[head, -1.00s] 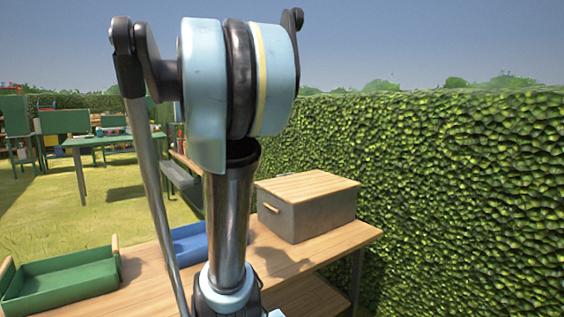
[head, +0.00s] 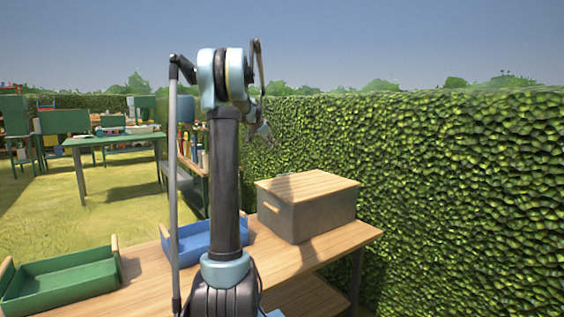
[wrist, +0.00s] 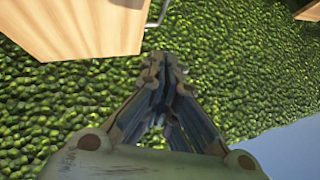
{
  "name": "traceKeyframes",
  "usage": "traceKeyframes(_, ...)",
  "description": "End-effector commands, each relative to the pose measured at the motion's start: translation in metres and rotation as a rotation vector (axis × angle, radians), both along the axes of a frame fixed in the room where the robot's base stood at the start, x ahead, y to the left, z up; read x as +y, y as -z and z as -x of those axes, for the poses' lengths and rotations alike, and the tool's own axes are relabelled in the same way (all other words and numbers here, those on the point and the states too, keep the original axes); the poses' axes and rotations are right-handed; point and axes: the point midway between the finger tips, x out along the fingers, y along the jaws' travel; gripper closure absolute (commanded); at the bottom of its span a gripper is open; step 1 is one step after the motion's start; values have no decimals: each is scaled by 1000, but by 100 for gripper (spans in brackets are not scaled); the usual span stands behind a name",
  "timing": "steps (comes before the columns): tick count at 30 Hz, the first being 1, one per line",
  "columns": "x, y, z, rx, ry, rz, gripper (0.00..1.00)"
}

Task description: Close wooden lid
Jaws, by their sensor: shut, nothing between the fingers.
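The wooden lid (head: 306,185) lies flat on top of the grey box (head: 322,216), which stands at the right end of the wooden table. No gap shows between lid and box from here. My gripper (head: 268,138) is in the air above and behind the lid's left part, in front of the hedge, apart from the lid. In the wrist view my gripper (wrist: 160,62) has its fingertips together with nothing between them. A wooden surface (wrist: 75,22) shows at the wrist view's upper left; I cannot tell whether it is the lid or a tabletop.
A blue tray (head: 195,241) and a green tray (head: 62,284) stand on the table (head: 145,285) left of the box. A tall hedge (head: 450,190) runs close behind and to the right. Open grass with green tables lies at the far left.

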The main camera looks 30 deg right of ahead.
Motion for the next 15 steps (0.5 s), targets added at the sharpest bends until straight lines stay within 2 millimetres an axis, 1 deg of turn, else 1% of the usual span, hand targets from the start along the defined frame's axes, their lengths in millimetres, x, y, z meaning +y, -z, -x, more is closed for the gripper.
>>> traceKeyframes(1, -14, 0, -6, -17, 21, 4, 100)
traceKeyframes(4, -32, 1, -13, -41, 51, 11, 100)
traceKeyframes(6, -39, 1, -16, -51, 64, 14, 100)
traceKeyframes(10, -48, 4, -19, -58, 71, 15, 100)
traceKeyframes(15, -61, 18, -26, -59, 70, 16, 100)
